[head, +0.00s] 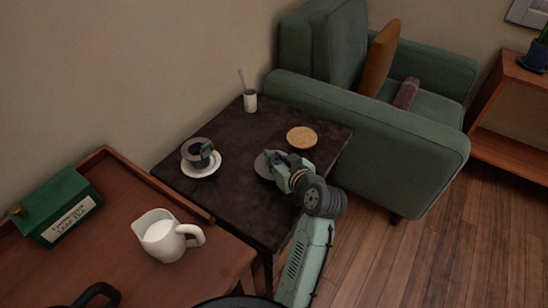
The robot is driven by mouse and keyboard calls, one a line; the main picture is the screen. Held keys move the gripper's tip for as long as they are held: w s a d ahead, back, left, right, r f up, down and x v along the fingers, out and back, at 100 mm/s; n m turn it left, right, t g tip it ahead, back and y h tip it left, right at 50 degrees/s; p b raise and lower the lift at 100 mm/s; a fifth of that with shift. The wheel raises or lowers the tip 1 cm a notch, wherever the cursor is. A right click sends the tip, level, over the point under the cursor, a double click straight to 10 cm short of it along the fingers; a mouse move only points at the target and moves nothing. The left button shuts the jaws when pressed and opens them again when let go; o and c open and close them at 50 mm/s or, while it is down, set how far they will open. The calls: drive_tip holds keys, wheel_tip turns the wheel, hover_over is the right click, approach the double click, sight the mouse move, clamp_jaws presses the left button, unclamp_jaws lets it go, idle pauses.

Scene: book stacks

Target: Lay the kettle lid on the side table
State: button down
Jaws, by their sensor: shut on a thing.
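The kettle lid (263,169) appears as a grey round disc at the right part of the dark side table (229,207). My gripper (276,160) is shut on it from the right side, with its fingers over the disc and hiding part of it. I cannot tell whether the lid touches the tabletop or hangs just above it.
A green armchair (400,140) stands behind. A wooden table (120,215) at left bears a milk jug (160,235) and tea box (58,207).

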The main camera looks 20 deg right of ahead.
drive_tip(key=c, duration=1.5)
unclamp_jaws()
drive_tip(key=v, duration=1.2)
drive_tip(key=shift+b, duration=0.35)
